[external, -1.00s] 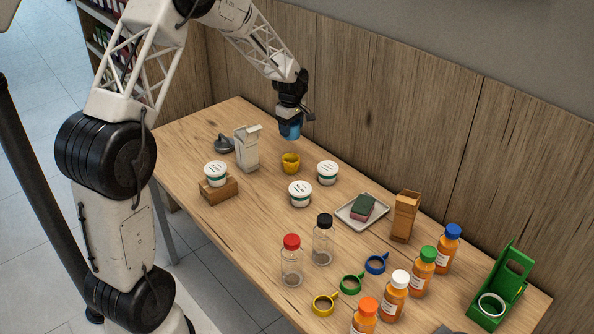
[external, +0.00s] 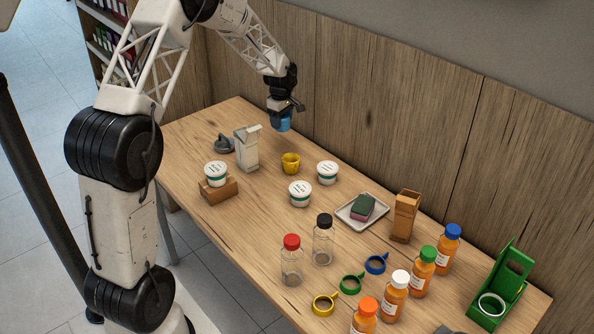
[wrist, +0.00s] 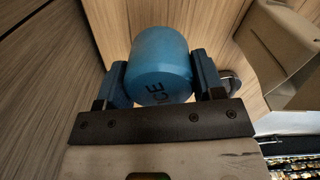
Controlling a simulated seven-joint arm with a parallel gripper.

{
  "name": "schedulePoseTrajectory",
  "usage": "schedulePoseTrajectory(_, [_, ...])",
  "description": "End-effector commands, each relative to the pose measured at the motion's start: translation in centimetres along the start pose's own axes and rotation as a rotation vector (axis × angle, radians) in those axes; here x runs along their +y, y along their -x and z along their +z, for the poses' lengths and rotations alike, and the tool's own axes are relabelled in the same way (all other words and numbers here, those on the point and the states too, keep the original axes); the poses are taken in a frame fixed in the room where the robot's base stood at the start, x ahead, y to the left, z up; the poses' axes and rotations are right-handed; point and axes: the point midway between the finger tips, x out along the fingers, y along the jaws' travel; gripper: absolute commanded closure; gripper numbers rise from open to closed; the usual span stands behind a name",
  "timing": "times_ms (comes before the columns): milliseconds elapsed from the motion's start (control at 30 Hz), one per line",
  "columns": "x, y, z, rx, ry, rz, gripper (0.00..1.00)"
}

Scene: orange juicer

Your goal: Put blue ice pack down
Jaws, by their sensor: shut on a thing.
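The blue ice pack (external: 281,122) is a blue cylinder at the far end of the table, near the wooden wall. My gripper (external: 283,110) is shut on it from above. In the wrist view the ice pack (wrist: 162,68) sits between the two blue fingers of my gripper (wrist: 163,82), with dark lettering on its side. Whether its base touches the table is hard to tell.
A yellow cup (external: 290,163), a white carton (external: 247,148) and a dark grey object (external: 223,143) stand nearby. White tubs (external: 327,172) are further right. The wooden wall (external: 330,90) is close behind. Bare tabletop (external: 235,110) lies left of the ice pack.

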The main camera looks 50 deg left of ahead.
Motion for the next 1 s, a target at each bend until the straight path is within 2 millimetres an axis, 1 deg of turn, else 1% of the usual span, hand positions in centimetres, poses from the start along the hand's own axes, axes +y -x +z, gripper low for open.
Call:
schedulePoseTrajectory(200, [-0.1, -3.1, 0.0, -0.001, 0.0, -0.003, 0.65])
schedulePoseTrajectory(400, [-0.1, -5.1, 0.0, 0.0, 0.0, -0.001, 0.65])
schedulePoseTrajectory(833, [-0.1, -5.6, 0.0, 0.0, 0.0, -0.001, 0.65])
schedulePoseTrajectory(1000, [-0.1, -7.0, 0.0, -0.001, 0.0, -0.003, 0.65])
